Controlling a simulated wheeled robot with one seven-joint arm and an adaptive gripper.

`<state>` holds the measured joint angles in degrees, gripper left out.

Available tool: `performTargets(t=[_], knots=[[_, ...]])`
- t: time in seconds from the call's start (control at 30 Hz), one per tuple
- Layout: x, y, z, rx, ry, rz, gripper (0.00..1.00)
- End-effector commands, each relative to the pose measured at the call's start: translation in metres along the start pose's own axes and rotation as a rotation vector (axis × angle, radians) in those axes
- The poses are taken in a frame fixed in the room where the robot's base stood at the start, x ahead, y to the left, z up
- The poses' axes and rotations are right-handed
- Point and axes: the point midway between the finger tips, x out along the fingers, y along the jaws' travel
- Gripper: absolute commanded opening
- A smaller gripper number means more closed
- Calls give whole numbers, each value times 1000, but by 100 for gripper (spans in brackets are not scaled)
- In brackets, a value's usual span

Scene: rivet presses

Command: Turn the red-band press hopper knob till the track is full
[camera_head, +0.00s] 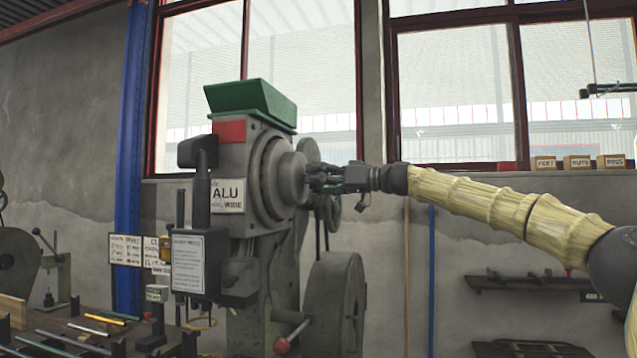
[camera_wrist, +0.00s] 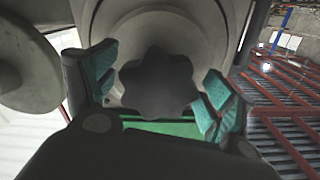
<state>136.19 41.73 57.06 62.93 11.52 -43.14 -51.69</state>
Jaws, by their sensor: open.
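The red-band press (camera_head: 265,185) stands in the middle of the head view, with a red band (camera_head: 230,131) below its green hopper (camera_head: 251,103) and an ALU label. On its right side, a round stepped housing (camera_head: 277,180) faces my gripper (camera_head: 316,177). In the wrist view, a dark lobed knob (camera_wrist: 156,84) sits in front of the pale round housing. My gripper is open, with one green-padded finger on each side of the knob. Gaps show between pads and knob; I cannot tell whether they touch anywhere. The track and its fill cannot be made out.
A large flywheel (camera_head: 338,303) is below my gripper, and a red-knobbed lever (camera_head: 282,345) sticks out low on the press. A workbench with loose rods (camera_head: 75,338) is at lower left. Labelled boxes (camera_head: 577,162) and a wall shelf (camera_head: 527,283) are at right.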

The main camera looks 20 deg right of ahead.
Motion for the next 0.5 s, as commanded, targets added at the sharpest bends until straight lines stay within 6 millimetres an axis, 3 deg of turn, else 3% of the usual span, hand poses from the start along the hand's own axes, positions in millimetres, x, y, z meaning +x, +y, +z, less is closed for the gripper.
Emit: performTargets(t=[0.27,0.5], knots=[[-12,0,-2,-1,3,1,84],[-53,0,-2,-1,4,1,84]])
